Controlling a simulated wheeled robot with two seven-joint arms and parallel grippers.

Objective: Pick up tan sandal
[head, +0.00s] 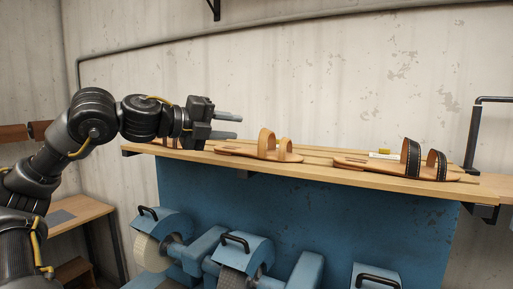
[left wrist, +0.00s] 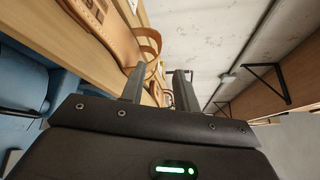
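A tan sandal (head: 268,148) with two tan straps lies on the wooden shelf (head: 330,176) in the head view, toe and heel along the shelf. My left gripper (head: 238,126) is just left of its straps and a little above the shelf, its fingers pointing right. The fingers are apart with nothing between them. In the left wrist view the gripper (left wrist: 160,70) also shows open, with a tan sandal (left wrist: 118,34) at the upper left, apart from the fingers. Another tan piece shows partly behind the fingers. My right gripper is not in view.
A sandal with black straps (head: 411,162) lies farther right on the shelf, near a small yellow item (head: 384,152). A black bracket (head: 474,135) stands at the shelf's right end. Blue machines (head: 240,252) stand below. A concrete wall is behind; the air above the shelf is clear.

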